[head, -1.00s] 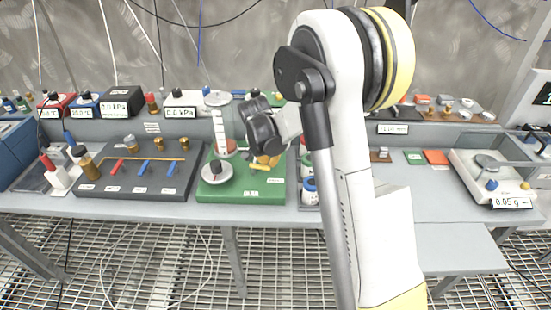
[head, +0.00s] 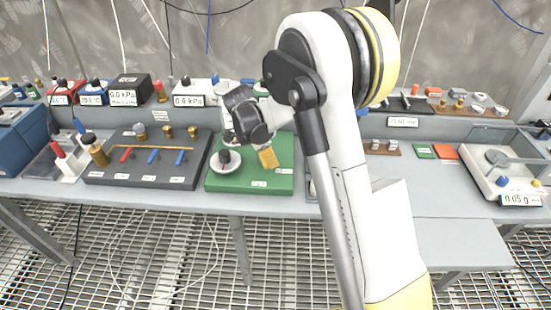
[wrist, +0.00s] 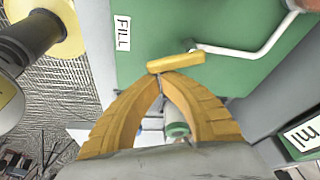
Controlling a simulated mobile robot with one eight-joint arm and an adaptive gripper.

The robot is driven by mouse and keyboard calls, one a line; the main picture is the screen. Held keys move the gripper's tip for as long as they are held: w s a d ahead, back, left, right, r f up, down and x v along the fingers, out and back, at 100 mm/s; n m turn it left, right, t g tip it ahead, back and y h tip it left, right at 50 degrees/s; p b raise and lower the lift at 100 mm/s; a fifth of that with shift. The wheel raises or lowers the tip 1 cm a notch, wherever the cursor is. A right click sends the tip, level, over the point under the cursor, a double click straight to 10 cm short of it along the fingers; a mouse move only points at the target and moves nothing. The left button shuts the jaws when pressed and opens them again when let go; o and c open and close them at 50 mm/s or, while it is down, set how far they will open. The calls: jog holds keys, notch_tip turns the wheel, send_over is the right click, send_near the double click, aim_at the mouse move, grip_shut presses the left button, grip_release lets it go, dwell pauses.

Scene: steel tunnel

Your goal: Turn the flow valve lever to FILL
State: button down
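The green flow board (head: 225,185) stands on the bench left of my arm. It carries a round white dial with a black knob (head: 225,159). In the wrist view its green face (wrist: 150,25) bears a white FILL label (wrist: 122,33). A yellow bar (wrist: 176,62), apparently the valve lever, lies crosswise just right of and below that label. My gripper (wrist: 161,77) has its yellow fingers converged, tips together at the bar's near edge. The bar does not appear to be between them, though contact is unclear. In the head view my gripper (head: 268,158) is over the board, hiding the lever.
A dark manifold board (head: 135,178) with red and blue levers is left of the green board. A white bent tube (wrist: 245,52) runs beside the bar. A balance (head: 500,170) stands at the far right. The bench front (head: 120,200) is bare.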

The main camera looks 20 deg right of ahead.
jog(key=shift+s+a, duration=0.2)
jog(key=shift+a, duration=0.8)
jog(key=shift+d, duration=0.1)
jog(key=shift+s+d, duration=0.1)
jog(key=shift+d, duration=0.15)
jog(key=d, duration=0.1)
jog(key=s+d, duration=0.1)
jog(key=shift+s+d, duration=0.1)
jog(key=shift+d, duration=0.2)
jog(key=shift+s+r+p, duration=0.25)
jog(key=shift+r+p, duration=0.05)
jog(key=shift+r, duration=0.55)
jog(key=w+p+v, duration=0.1)
jog(key=p+v, duration=0.2)
jog(key=v, duration=0.5)
jog(key=shift+r, duration=0.15)
